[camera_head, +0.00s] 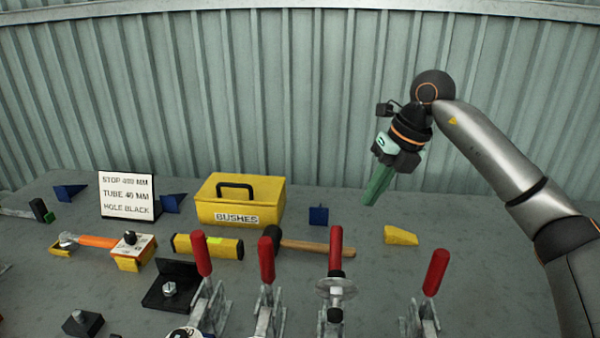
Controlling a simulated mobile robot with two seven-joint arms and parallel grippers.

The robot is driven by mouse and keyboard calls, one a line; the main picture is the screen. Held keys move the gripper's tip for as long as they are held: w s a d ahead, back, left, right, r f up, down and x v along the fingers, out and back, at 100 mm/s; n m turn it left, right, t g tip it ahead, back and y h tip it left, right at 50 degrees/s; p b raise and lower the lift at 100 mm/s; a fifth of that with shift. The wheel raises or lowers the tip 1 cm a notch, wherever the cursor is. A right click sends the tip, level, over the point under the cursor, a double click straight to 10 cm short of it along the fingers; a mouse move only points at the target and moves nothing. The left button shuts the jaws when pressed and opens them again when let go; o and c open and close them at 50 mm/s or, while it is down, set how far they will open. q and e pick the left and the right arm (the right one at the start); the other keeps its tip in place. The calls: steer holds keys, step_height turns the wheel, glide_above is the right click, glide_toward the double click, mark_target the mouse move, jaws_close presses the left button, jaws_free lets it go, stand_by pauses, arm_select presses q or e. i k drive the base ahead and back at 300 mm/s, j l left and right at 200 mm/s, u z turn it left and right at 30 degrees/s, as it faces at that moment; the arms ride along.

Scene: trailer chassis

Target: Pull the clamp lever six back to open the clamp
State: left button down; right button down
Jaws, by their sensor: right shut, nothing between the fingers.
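Several toggle clamps with red lever grips stand in a row along the bottom of the head view. One grip (202,255) is left of centre, a second (266,260) is beside it, a third (335,248) is right of centre and a fourth (436,272) is furthest right. All of these grips point up. No number shows on them, so I cannot tell which is lever six. The clamps' lower parts are cut off by the frame. My right gripper (378,188) is shut and empty, above and behind the clamps, pointing down. My left gripper is not in view.
A yellow BUSHES box (240,200), a hammer (310,245), a yellow wedge (400,236), a yellow level (208,246), a sign (127,195) and a black angle bracket (175,284) are on the grey surface. A corrugated wall (300,90) closes the back. The far right surface is mostly clear.

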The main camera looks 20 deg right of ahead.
mark_target(441, 257)
steer(key=k+j, duration=0.8)
steer(key=j, duration=0.1)
